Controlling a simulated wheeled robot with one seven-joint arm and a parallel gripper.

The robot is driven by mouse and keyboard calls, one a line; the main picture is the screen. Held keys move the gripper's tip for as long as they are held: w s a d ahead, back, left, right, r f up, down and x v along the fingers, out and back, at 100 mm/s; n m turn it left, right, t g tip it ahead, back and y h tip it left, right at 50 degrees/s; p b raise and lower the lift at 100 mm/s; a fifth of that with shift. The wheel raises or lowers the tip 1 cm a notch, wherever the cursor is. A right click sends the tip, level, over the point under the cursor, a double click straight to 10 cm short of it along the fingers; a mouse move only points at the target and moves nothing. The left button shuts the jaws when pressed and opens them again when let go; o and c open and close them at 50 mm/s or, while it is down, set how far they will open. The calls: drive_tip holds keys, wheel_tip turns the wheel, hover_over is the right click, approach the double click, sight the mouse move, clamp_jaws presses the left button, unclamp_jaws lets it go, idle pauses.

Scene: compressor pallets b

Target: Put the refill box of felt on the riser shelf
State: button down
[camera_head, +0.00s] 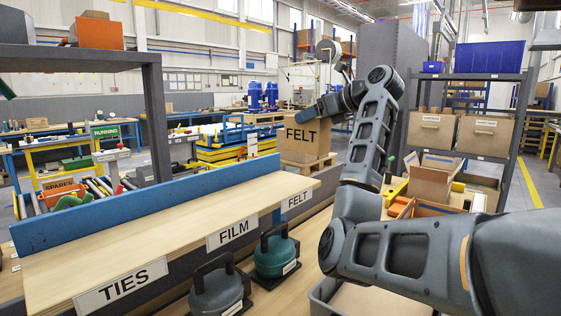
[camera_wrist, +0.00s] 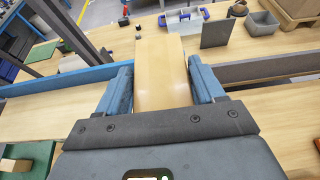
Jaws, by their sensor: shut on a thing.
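The cardboard refill box marked FELT (camera_head: 304,137) is in my gripper near the far right end of the riser shelf (camera_head: 165,232). The shelf is a long pale wooden board with a blue back rail and front labels TIES, FILM and FELT (camera_head: 297,200). My gripper (camera_head: 322,110) grips the box from above. In the wrist view the blue fingers of my gripper (camera_wrist: 163,88) are on either side of the box's tan top (camera_wrist: 160,72). The box's underside is hidden, and I cannot tell whether it touches the shelf.
Two dark lidded pots with handles, one grey (camera_head: 218,288) and one green (camera_head: 276,254), stand in front of the shelf. An open carton (camera_head: 433,178) lies to the right, before a rack with brown bins (camera_head: 432,131). The shelf's visible top is bare.

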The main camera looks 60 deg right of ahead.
sight(314, 138)
drive_tip(key=w+a+f+p, duration=0.2)
drive_tip(key=w+a+f, duration=0.3)
drive_tip(key=w+f, duration=0.2)
drive_tip(key=shift+w+a+f, duration=0.15)
drive_tip(key=shift+w+f, duration=0.05)
drive_tip(key=shift+f, duration=0.95)
drive_tip(key=shift+f, duration=0.1)
drive_tip(key=shift+c, duration=0.7)
unclamp_jaws()
drive_tip(key=b+v, duration=0.2)
drive_tip(key=v, duration=1)
